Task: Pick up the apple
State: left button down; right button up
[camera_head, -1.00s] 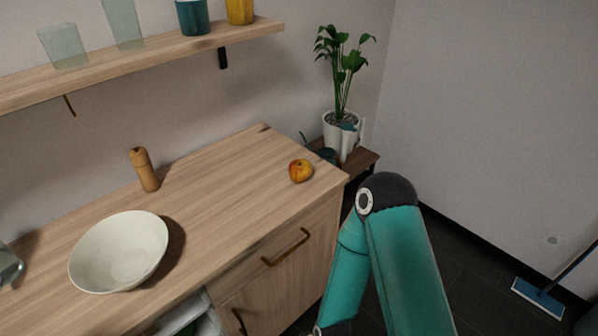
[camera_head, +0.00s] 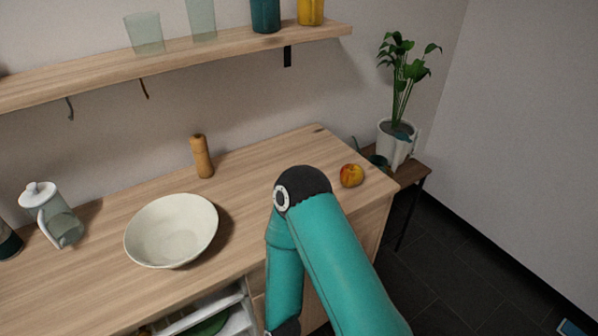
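The apple (camera_head: 351,175), yellow with red patches, sits on the wooden counter (camera_head: 262,160) near its right end. A teal arm of mine with a black joint rises from the bottom in front of the counter. Its elbow is left of the apple in the picture, and the apple is in full view. The lower arm runs down out of the picture. Neither of my grippers is in view.
A white bowl (camera_head: 172,230), a wooden pepper mill (camera_head: 202,157) and a glass jug (camera_head: 62,224) stand on the counter. A shelf (camera_head: 180,68) with glasses and mugs hangs above. A potted plant (camera_head: 397,140) stands on a low side table. An open drawer shows below.

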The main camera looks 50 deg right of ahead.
aim_at(351, 176)
jog(key=z, duration=1.1)
jog(key=i, duration=0.1)
jog(key=u, duration=2.15)
jog(key=k, duration=2.05)
jog(key=z, duration=1)
jog(key=i, duration=0.8)
jog(key=z, duration=0.1)
